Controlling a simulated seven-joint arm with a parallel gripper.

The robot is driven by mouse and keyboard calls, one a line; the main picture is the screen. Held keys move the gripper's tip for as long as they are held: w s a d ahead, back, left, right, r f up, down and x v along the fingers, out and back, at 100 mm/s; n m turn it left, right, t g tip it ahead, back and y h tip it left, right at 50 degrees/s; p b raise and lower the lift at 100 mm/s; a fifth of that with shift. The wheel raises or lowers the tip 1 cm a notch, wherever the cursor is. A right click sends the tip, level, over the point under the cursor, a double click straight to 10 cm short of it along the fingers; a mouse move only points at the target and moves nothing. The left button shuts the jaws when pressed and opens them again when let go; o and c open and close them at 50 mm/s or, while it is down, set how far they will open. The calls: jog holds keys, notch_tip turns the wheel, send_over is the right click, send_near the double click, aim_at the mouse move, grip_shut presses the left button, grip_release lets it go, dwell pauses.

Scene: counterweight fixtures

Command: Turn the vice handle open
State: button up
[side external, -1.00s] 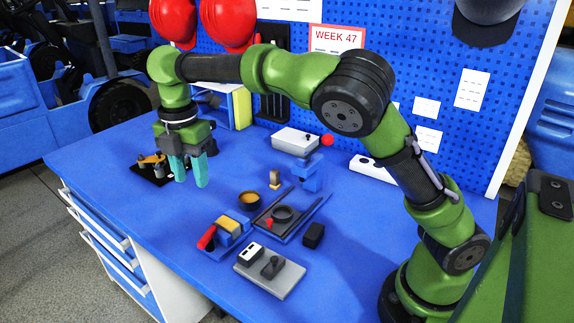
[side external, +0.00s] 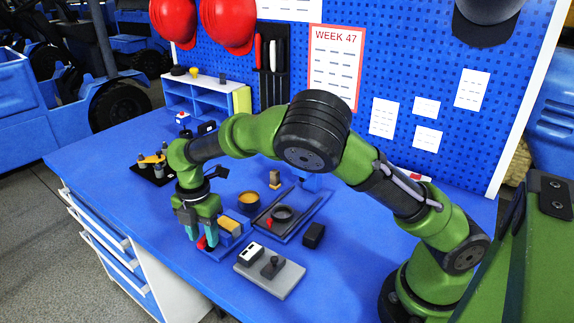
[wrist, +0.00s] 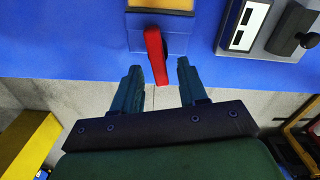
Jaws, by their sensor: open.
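The vice is a small blue fixture (side external: 234,238) with a yellow block (side external: 229,224) on top, near the table's front edge. Its red handle (side external: 202,243) is partly hidden behind my fingers in the side view. In the wrist view the red handle (wrist: 156,55) points down the picture from the blue vice body (wrist: 178,42). My gripper (side external: 203,236) points down at the handle. In the wrist view my gripper (wrist: 159,66) is open, with one finger on each side of the handle and visible gaps. I cannot tell whether the fingers reach its height.
A grey plate with a white box and dark knob (side external: 270,272) stands right of the vice. Behind are a tray with a black ring (side external: 284,214), a yellowish bowl (side external: 248,198) and a black block (side external: 313,235). A black-based fixture (side external: 153,170) stands at the left.

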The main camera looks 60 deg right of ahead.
jog(key=shift+f, duration=0.2)
jog(key=shift+c, duration=0.3)
grip_shut()
jog(key=shift+n, duration=0.3)
jog(key=n, duration=0.6)
jog(key=shift+s+d+r, duration=0.15)
jog(key=shift+s+d, duration=0.05)
jog(key=shift+s, duration=0.1)
jog(key=n, duration=0.3)
jog(key=shift+s+d+n, duration=0.1)
jog(key=shift+d+n, duration=0.1)
jog(key=shift+n, duration=0.2)
jog(key=shift+d+n, duration=0.2)
jog(key=shift+n, duration=1.7)
